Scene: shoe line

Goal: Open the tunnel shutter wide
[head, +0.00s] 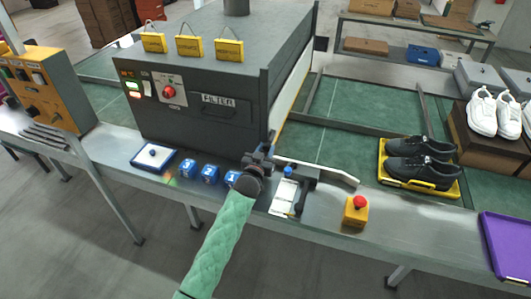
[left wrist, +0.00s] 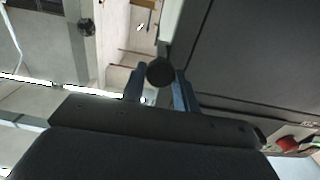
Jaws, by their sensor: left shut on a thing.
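The tunnel (head: 200,75) is a large dark grey box with a FILTER drawer on its front. A pale panel, seemingly the shutter (head: 292,92), shows at a steep angle at its right end. I cannot tell how far it is open. My left gripper (head: 262,160) is at the tunnel's lower right front corner. In the left wrist view its two blue-grey fingers (left wrist: 160,88) are shut on a round dark knob (left wrist: 160,71), which looks like the shutter's handle. The gripper mostly hides this knob in the head view. My right gripper is not in view.
A white guide bar (head: 318,170) and a small white pad (head: 284,194) lie right of the gripper. A red-topped yellow button box (head: 356,209) stands on the front ledge. Black shoes (head: 418,162) sit on a yellow tray (head: 447,190). Blue blocks (head: 210,173) stand left of the gripper.

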